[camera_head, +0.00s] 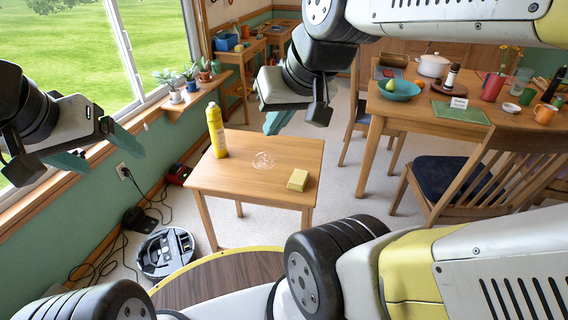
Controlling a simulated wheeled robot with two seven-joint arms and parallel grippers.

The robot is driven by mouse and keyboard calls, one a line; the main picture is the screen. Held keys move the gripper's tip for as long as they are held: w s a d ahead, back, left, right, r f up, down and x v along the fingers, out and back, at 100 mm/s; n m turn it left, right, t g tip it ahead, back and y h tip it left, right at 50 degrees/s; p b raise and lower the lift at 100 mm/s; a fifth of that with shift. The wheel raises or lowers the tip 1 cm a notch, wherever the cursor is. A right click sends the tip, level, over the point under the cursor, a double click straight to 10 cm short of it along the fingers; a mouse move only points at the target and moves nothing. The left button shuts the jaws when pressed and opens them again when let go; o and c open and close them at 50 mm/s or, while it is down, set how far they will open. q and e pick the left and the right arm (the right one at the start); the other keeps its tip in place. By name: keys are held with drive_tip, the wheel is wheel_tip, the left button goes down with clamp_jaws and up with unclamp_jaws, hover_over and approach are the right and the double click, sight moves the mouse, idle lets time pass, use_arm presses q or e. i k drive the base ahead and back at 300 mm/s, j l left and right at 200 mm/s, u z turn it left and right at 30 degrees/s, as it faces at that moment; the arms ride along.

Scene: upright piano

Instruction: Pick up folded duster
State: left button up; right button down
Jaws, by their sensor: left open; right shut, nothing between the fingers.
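The folded duster (298,180) looks like a small yellow block lying on the right part of the small wooden table (240,180). My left gripper (112,158) is open and empty at the far left, in front of the window and wall, well away from the duster. My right gripper (275,124) is shut and empty. It points down and shows above the far edge of the small table in the picture, apart from the duster.
A yellow bottle (216,130) stands at the table's left rear, and a clear round mark or dish (263,161) lies mid-table. A robot vacuum (167,252) and cables are on the floor. A chair (465,170) and dining table (400,105) stand right.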

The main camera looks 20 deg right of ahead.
sight(299, 179)
drive_tip(key=i+z, duration=0.2)
drive_tip(key=z, duration=0.2)
drive_tip(key=i+j+z, duration=0.15)
drive_tip(key=z, duration=0.25)
drive_tip(key=i+j+z, duration=0.15)
drive_tip(key=z, duration=0.25)
